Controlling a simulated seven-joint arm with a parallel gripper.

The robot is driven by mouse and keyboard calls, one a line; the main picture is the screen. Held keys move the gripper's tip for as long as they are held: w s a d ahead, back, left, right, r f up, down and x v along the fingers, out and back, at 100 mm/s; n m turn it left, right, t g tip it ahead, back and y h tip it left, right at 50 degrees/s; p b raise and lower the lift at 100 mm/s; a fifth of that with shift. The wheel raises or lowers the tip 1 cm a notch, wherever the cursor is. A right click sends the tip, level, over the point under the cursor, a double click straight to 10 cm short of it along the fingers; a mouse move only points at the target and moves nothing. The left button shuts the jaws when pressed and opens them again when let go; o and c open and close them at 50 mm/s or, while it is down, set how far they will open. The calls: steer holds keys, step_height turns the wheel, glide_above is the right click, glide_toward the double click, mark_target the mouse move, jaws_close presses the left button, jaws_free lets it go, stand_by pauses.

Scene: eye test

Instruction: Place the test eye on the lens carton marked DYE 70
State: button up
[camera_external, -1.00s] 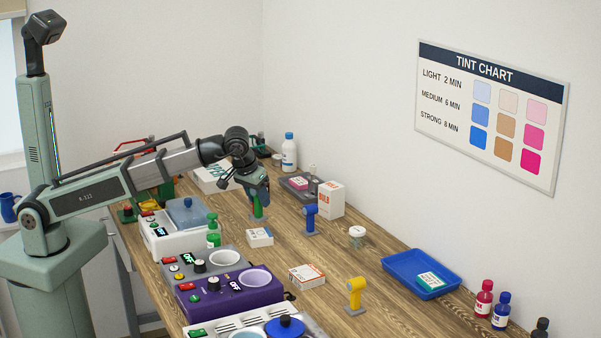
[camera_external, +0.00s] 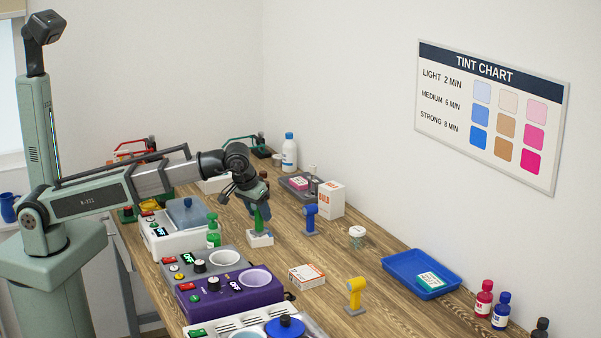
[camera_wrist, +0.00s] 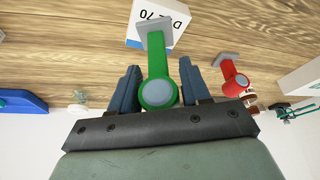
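The green test eye (camera_external: 258,218) stands upright under my gripper (camera_external: 259,207) in the external view. Its base is over the top of a small white carton (camera_external: 260,241); I cannot tell if it rests on it or hangs just above. In the wrist view the test eye's round head (camera_wrist: 157,93) is between the two blue fingers of my gripper (camera_wrist: 159,80), which look closed against its sides. Its grey base overlaps the carton (camera_wrist: 168,12), whose upside-down print is partly cut off and reads "D.. 70".
A blue eye (camera_external: 310,218) and a BOLD box (camera_external: 331,199) stand right of the carton. A green pump bottle (camera_external: 213,231) is close on its left. Another carton (camera_external: 306,276) and a yellow eye (camera_external: 354,293) are nearer. A red eye (camera_wrist: 233,80) shows in the wrist view.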

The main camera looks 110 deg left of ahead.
steer(key=o, duration=0.3)
steer(key=v, duration=1.2)
steer(key=shift+r, duration=0.2)
steer(key=shift+d, duration=0.1)
